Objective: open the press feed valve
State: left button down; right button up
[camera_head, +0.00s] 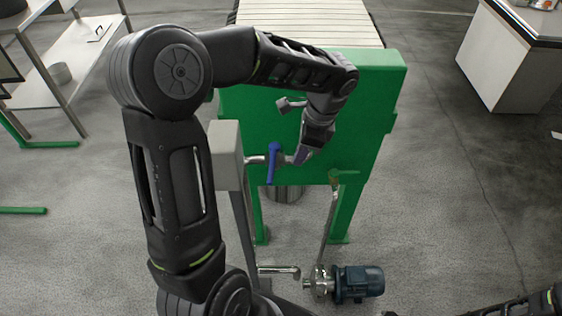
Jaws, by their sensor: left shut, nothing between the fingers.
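A valve with a blue lever handle (272,163) sits on a short metal pipe at the front of a green machine (358,110). The blue lever stands roughly upright in the picture, across the pipe. My left gripper (301,156) is shut and empty, just right of the blue lever. Its fingertips overlap the pipe's right part, and I cannot tell whether they touch it. My right gripper is out of view.
A grey post (226,150) stands left of the valve. Below are a blue motor pump (358,283) and a pipe stub (280,270). A steel table (55,75) stands at left, a white cabinet (505,65) at right.

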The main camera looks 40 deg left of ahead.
aim_at(272, 169)
pick_arm(q)
jog(key=s+a+f+p, duration=0.1)
jog(key=s+a+f, duration=0.1)
jog(key=a+f, duration=0.2)
jog(key=shift+s, duration=0.15)
jog(key=shift+s+a, duration=0.1)
dwell(0.4)
jog(key=shift+s+a+r+m+p, duration=0.1)
jog(key=shift+s+a+m+p, duration=0.45)
jog(key=shift+m, duration=0.55)
jog(key=shift+s+a+m+t+p, duration=0.25)
jog(key=shift+s+a+m+p, duration=0.05)
jog(key=shift+a+m, duration=0.35)
jog(key=shift+s+a+m+t+p, duration=0.25)
jog(key=shift+s+a+m+p, duration=0.05)
jog(key=shift+a+m, duration=0.35)
